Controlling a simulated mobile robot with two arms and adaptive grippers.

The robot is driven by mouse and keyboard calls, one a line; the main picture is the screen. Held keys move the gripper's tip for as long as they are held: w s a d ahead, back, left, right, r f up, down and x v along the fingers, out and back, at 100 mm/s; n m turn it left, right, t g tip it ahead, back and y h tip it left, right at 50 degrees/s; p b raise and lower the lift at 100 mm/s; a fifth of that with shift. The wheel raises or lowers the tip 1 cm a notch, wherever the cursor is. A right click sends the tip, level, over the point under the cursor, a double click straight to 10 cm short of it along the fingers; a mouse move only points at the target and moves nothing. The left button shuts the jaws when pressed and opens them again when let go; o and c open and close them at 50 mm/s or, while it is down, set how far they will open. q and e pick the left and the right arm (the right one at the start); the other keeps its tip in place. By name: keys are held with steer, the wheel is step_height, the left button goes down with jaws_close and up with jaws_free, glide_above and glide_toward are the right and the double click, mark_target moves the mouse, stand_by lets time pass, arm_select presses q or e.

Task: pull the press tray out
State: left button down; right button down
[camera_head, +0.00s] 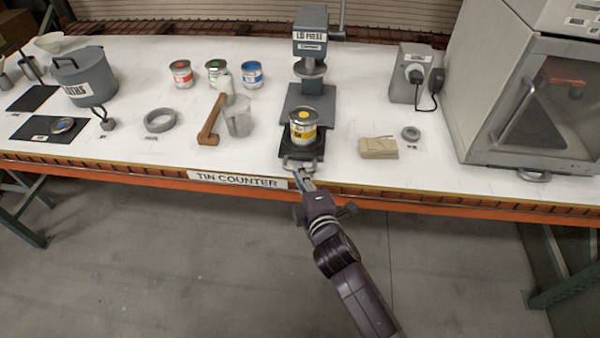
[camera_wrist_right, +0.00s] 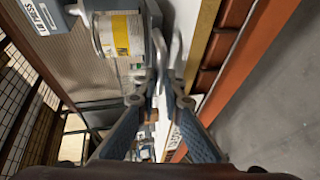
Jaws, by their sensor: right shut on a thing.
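The press (camera_head: 311,45) stands at the back of the counter, with its grey base plate (camera_head: 306,100) in front of its column. The dark press tray (camera_head: 318,150) sticks out from the base toward the counter's front edge. A yellow-labelled tin (camera_head: 303,127) stands upright on the tray; it also shows in the right wrist view (camera_wrist_right: 120,36). The tray's metal handle (camera_head: 299,165) is at its front. My right gripper (camera_head: 303,179) is shut on this handle; the handle also shows in the right wrist view (camera_wrist_right: 177,45). My left gripper is out of view.
A tan folded cloth or block (camera_head: 378,148) and a grey ring (camera_head: 410,133) lie right of the tray. A large cabinet (camera_head: 530,110) fills the right end. Floor in front is clear.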

steer(key=c, duration=2.3)
jaws_free()
steer(key=v, duration=1.2)
steer(key=s+d+f+m+g+h, duration=0.1)
steer(key=s+d+f+m+g, duration=0.15)
steer(key=f, duration=0.85)
steer(key=s+d+f+m+g+h+b, duration=0.1)
steer(key=s+d+f+m+g, duration=0.2)
steer(key=f, duration=0.9)
steer(key=s+d+f+m+g, duration=0.1)
steer(key=s+d+f+m, duration=0.2)
steer(key=f, duration=0.8)
steer(key=s+d+f+m+g+h, duration=0.1)
steer(key=s+d+f+m+g, duration=0.1)
steer(key=s+f, duration=0.5)
steer(key=s+d+f+m+g, duration=0.3)
steer(key=s+d+f, duration=0.3)
steer(key=s, duration=0.8)
steer(key=s+d+f+m+g+h+b, duration=0.1)
steer(key=s+d+f+m, duration=0.3)
steer(key=s+f, duration=0.4)
steer(key=shift+s+d+f+m+g+h, duration=0.1)
steer(key=shift+s+d+m+g+h, duration=0.1)
steer(key=shift+s+g, duration=0.4)
steer(key=shift+s+d+m+g+h, duration=0.15)
steer(key=shift+s+d+g, duration=0.1)
steer(key=shift+s, duration=0.65)
